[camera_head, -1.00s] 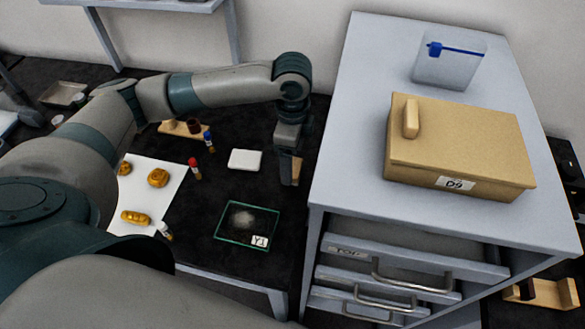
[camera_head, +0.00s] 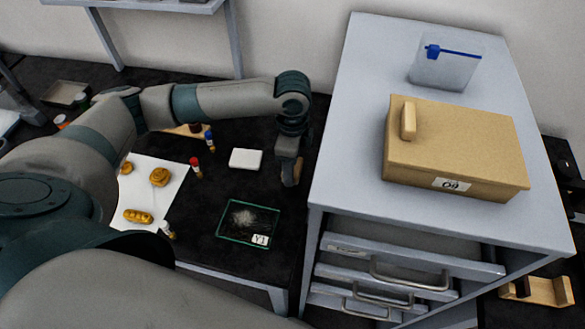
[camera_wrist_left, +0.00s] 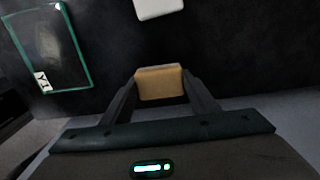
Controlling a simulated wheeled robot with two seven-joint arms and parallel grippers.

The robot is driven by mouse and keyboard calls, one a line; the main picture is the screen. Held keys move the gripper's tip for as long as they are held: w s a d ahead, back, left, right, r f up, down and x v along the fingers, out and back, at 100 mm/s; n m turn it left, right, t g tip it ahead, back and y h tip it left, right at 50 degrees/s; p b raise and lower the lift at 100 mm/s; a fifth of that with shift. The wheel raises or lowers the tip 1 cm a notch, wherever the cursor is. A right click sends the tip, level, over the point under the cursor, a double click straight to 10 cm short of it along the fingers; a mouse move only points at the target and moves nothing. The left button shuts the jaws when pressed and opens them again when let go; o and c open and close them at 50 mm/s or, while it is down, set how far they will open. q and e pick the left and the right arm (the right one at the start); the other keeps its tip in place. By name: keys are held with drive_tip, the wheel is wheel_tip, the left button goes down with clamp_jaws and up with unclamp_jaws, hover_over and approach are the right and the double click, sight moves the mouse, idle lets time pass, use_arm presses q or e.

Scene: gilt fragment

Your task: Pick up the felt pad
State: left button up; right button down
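A white rounded flat block (camera_head: 246,158), which may be the felt pad, lies on the black table; its material cannot be told. It also shows at the top edge of the left wrist view (camera_wrist_left: 158,8). My left gripper (camera_head: 291,178) hangs to its right, beside the drawer cabinet, apart from it. In the left wrist view my left gripper (camera_wrist_left: 160,84) has a tan block (camera_wrist_left: 160,82) between its fingers, which appear closed on its sides. Whether this block touches the table is unclear. My right gripper is not in view.
A glass dish marked Y1 (camera_head: 247,222) lies in front of the white block. Capped vials (camera_head: 195,167) and gilt pieces on white paper (camera_head: 150,205) are to the left. The grey cabinet (camera_head: 345,205) carries a tan box (camera_head: 455,150) and a clear container (camera_head: 445,68).

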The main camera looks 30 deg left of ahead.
use_arm(q)
drive_tip(key=shift+c, duration=0.9)
wheel_tip(320, 180, up, 8)
drive_tip(key=shift+r+b, duration=0.25)
drive_tip(key=shift+b, duration=0.6)
drive_tip(key=shift+r, duration=0.75)
drive_tip(key=shift+o, duration=0.9)
